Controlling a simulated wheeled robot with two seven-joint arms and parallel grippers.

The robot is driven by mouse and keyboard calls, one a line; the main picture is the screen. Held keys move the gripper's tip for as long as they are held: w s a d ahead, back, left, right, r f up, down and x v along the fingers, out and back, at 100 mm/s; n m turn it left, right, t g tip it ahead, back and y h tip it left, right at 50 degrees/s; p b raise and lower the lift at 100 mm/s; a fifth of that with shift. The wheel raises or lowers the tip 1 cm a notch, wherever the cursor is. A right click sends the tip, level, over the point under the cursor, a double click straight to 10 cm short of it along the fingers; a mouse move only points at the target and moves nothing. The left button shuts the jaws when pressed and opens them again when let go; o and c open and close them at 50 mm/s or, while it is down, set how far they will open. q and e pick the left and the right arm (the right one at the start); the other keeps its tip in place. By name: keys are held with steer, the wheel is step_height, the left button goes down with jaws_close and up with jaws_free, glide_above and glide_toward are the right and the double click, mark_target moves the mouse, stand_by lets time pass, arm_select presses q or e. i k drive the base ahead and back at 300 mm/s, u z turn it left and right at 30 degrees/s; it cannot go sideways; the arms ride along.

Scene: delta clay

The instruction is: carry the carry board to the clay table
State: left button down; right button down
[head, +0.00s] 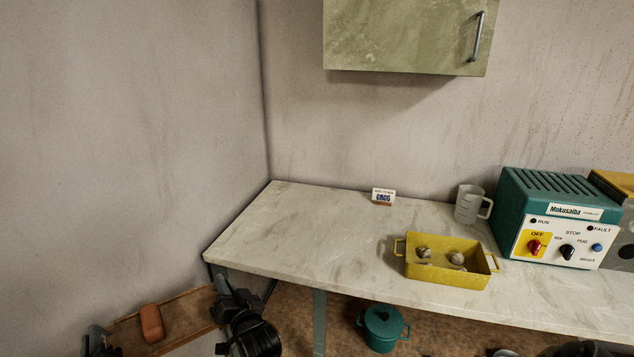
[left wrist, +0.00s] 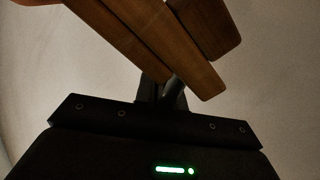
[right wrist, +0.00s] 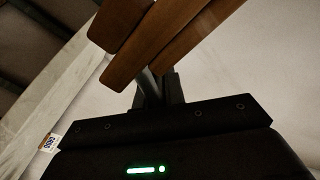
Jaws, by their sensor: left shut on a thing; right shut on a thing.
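The wooden carry board (head: 186,312) is at the lower left of the head view, below the level of the pale table top, with a reddish-brown block (head: 152,323) lying on it. My left gripper (head: 97,343) is shut on the board's left end. My right gripper (head: 226,302) is shut on its right end. The board's wooden slats show close above the jaws in the left wrist view (left wrist: 150,40) and the right wrist view (right wrist: 170,35). The long pale-topped table (head: 330,235), apparently the clay table, stands right of the board; its near left corner is close to my right gripper.
On the table are a yellow tray (head: 440,274) with several lumps, a small GROG sign (head: 383,197), a grey mug (head: 469,204) and a teal control box (head: 550,215). The table's left part is clear. A teal pot (head: 383,328) is below. A green cabinet (head: 405,35) hangs above.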

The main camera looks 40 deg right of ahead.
mark_target(310, 244)
steer(key=z, duration=0.65)
steer(key=i, duration=0.95)
steer(key=z, duration=0.55)
